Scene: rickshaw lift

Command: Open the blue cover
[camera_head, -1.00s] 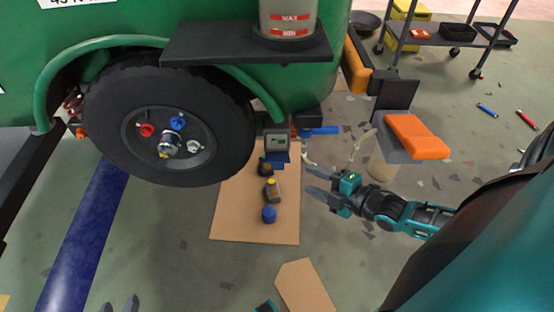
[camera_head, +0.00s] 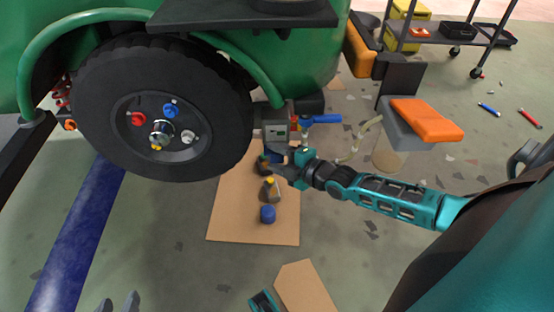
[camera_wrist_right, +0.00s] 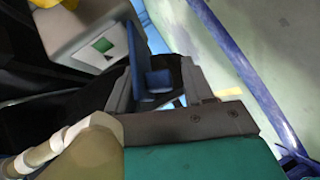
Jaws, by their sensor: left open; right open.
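The blue cover (camera_head: 276,154) hangs at the lower side of a grey box (camera_head: 275,131) beside the wheel, partly hidden by my right gripper (camera_head: 284,165) in the head view. In the right wrist view the blue cover (camera_wrist_right: 137,58) stands as a thin plate with a small blue tab, between the fingers of my right gripper (camera_wrist_right: 158,88). The fingers are open; I cannot tell whether either touches the cover. The grey box (camera_wrist_right: 85,35) is at the upper left there. My left gripper (camera_head: 118,303) is open and empty at the bottom left of the head view.
A bottle (camera_head: 272,188) and blue cap (camera_head: 267,214) sit on cardboard (camera_head: 230,228) below. An orange-topped step (camera_head: 425,120) stands at right.

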